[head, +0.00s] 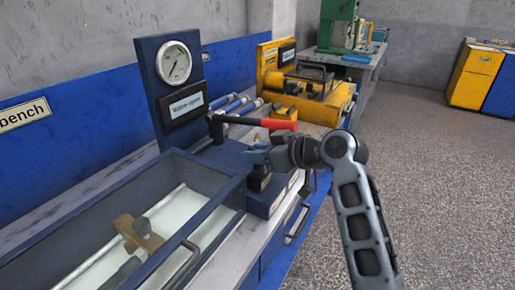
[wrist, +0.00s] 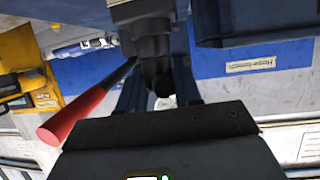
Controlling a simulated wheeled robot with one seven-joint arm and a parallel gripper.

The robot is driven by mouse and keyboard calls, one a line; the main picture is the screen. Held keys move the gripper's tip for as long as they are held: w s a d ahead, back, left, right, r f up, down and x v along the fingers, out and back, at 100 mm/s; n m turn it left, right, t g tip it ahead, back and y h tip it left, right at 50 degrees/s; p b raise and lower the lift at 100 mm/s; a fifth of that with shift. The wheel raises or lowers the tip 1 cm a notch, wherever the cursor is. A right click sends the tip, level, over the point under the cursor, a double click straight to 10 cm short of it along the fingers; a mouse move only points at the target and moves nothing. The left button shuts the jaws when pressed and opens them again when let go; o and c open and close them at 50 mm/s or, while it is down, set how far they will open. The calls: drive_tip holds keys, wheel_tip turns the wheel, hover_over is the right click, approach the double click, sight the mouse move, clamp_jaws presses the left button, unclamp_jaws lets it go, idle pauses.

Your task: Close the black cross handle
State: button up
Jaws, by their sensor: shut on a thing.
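My gripper (head: 258,158) is at the front of the blue hydraulic unit, below the red-handled lever. In the wrist view, the two fingers of my gripper (wrist: 158,92) stand on either side of a dark part, which I take to be the black cross handle (wrist: 155,62). The gripper is shut on it. The fingers and the gripper body cover much of the handle, so its arms and turn angle cannot be made out. In the head view the arm and gripper hide the handle.
The red-handled lever (head: 280,124) sticks out just above my gripper; its red grip (wrist: 78,115) is close at left in the wrist view. A gauge panel (head: 146,70) stands behind. A blue-framed tank (head: 217,204) is at left, a yellow machine (head: 340,96) behind. Open floor lies right.

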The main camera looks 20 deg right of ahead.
drive_tip(key=m+h, duration=0.1)
drive_tip(key=m+h+p, duration=0.1)
drive_tip(key=t+h+p, duration=0.1)
drive_tip(key=shift+r+m, duration=0.25)
drive_tip(key=shift+m, duration=0.15)
drive_tip(key=m+h+p, duration=0.3)
drive_tip(key=h, duration=0.1)
drive_tip(key=shift+f+t, duration=0.15)
drive_tip(key=shift+t, duration=0.25)
drive_tip(key=m+h, duration=0.1)
drive_tip(key=m+h+b, duration=0.1)
drive_tip(key=h, duration=0.1)
drive_tip(key=m+h, duration=0.1)
drive_tip(key=m, duration=0.1)
drive_tip(key=shift+f+g, duration=0.25)
drive_tip(key=shift+g, duration=0.15)
drive_tip(key=shift+d+m+g+h+b, duration=0.1)
drive_tip(key=shift+m+g+h+b, duration=0.6)
drive_tip(key=shift+m+h+b, duration=0.6)
drive_tip(key=shift+r, duration=0.1)
drive_tip(key=o, duration=1)
drive_tip(key=shift+v, duration=3.95)
